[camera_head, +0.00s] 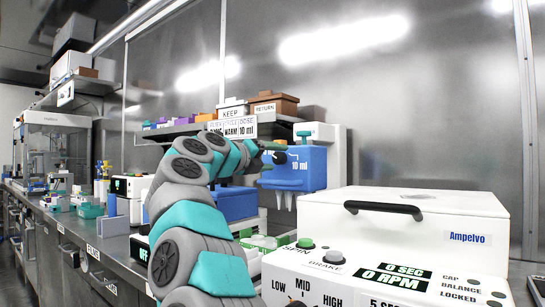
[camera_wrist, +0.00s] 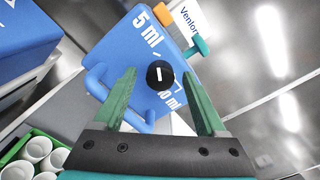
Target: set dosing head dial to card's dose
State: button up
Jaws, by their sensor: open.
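The blue dosing head (camera_head: 305,171) hangs on a white stand right of my gripper. It also fills the upper middle of the wrist view (camera_wrist: 120,60). Its round black dial (camera_wrist: 160,75) has a white pointer line, nearly upright in the wrist picture. "5 ml" is printed above the dial there and a partly hidden "10 ml" below. The card (camera_head: 240,128) on the shelf edge reads "DOSE 10 ml". My gripper (camera_wrist: 158,76) is open. Its green fingers appear either side of the dial; contact cannot be told. In the head view my gripper (camera_head: 268,147) is at the dial.
A white centrifuge (camera_head: 420,230) with a black handle stands at the front right. KEEP (camera_head: 232,112) and RETURN (camera_head: 270,106) boxes stand on the shelf.

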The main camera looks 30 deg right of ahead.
jog(key=shift+c, duration=0.3)
grip_shut()
dwell(0.4)
